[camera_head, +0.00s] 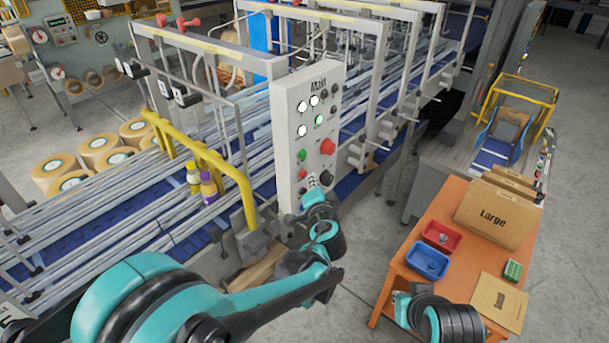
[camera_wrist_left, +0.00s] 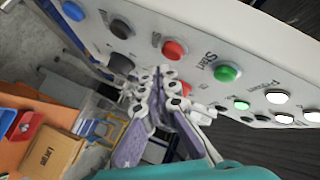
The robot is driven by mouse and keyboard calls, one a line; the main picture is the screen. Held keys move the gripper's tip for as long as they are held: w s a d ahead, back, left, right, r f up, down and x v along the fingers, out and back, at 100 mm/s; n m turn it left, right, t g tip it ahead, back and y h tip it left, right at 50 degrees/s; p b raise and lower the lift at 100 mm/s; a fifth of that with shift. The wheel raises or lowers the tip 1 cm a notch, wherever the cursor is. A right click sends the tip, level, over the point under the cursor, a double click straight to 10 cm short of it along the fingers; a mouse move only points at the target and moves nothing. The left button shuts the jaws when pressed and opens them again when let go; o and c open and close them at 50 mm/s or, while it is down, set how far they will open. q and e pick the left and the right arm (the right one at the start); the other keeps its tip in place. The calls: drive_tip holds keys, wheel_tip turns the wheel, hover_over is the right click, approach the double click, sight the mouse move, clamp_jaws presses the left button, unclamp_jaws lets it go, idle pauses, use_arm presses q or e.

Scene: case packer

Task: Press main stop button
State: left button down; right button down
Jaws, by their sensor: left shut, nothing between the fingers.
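The control panel headed "Main" (camera_head: 308,110) is a light upright box beside the conveyor. In the head view it bears a large red button (camera_head: 327,147), a green button (camera_head: 302,155), a smaller red button (camera_head: 303,173) and a black knob (camera_head: 326,177). In the left wrist view a red button (camera_wrist_left: 174,50) is next to a green one (camera_wrist_left: 227,73) labelled "Start". My left gripper (camera_head: 313,181) is shut and empty at the panel's lower part, its fingers (camera_wrist_left: 168,78) just in front of the panel face. I cannot tell whether it touches.
An orange table (camera_head: 397,262) at right bears a red tray (camera_head: 444,235), a blue tray (camera_head: 428,261) and a "Large" carton (camera_head: 496,217). A yellow rail (camera_head: 205,155) and conveyor stand left of the panel. The floor between panel and table is clear.

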use_arm(q)
drive_tip(key=shift+a, duration=0.1)
idle(0.5)
drive_tip(key=shift+w+a, duration=0.25)
drive_tip(key=shift+w+a+b, duration=0.3)
drive_tip(key=shift+a, duration=0.1)
idle(0.8)
idle(0.4)
drive_tip(key=shift+s+d, duration=0.6)
drive_tip(key=shift+d, duration=0.1)
drive_tip(key=shift+d, duration=0.1)
drive_tip(key=s+d, duration=0.1)
drive_tip(key=d, duration=0.1)
drive_tip(key=s+d+b, duration=0.1)
drive_tip(key=s+d, duration=0.1)
